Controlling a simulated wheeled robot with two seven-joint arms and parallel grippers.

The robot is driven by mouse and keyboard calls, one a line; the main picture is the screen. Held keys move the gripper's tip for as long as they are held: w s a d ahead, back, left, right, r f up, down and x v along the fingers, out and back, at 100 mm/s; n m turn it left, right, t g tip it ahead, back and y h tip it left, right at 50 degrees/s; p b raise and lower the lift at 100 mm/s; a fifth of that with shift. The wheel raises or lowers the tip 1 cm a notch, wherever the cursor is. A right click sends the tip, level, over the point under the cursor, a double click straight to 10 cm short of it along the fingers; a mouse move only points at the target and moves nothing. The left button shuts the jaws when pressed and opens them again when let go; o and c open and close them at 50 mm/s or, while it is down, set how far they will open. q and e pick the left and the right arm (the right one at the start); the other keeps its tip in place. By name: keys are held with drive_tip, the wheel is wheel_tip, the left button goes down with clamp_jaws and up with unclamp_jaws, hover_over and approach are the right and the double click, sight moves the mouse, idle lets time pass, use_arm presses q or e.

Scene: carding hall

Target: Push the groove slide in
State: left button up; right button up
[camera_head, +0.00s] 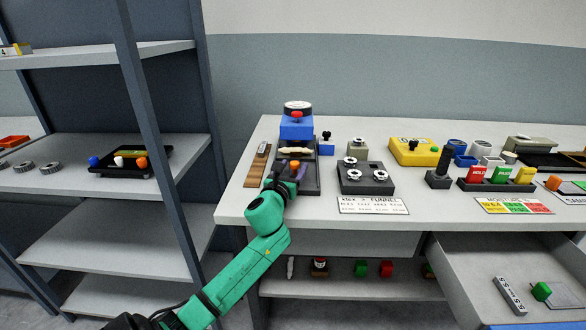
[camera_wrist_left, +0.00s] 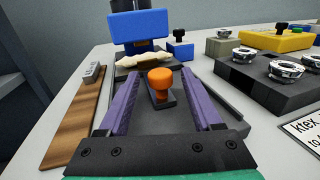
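The groove slide shows as a small dark block with an orange knob (camera_wrist_left: 160,82) on the dark base of the tester (camera_wrist_left: 236,104). In the head view the orange knob (camera_head: 295,164) is partly hidden by my gripper. My left gripper (camera_head: 291,174) is low over the base. In the left wrist view its two purple fingers (camera_wrist_left: 160,76) are spread, one on each side of the knob with gaps between. Behind the knob, a cream fibre strand (camera_wrist_left: 146,58) lies across the tester, below a blue block (camera_wrist_left: 140,29). My right gripper is not in view.
A wooden strip (camera_head: 257,168) lies left of the tester. A small blue block (camera_head: 326,147) and a dark block with metal discs (camera_head: 365,182) stand to its right. A printed card (camera_head: 372,206) lies near the front edge. A shelf rack (camera_head: 110,205) stands at left.

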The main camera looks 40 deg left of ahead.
use_arm(q)
drive_tip(key=v, duration=1.3)
drive_tip(key=shift+s+d+f, duration=0.1)
drive_tip(key=shift+s+d, duration=0.05)
drive_tip(key=shift+s, duration=0.25)
drive_tip(key=shift+s+d, duration=0.2)
drive_tip(key=shift+s, duration=0.2)
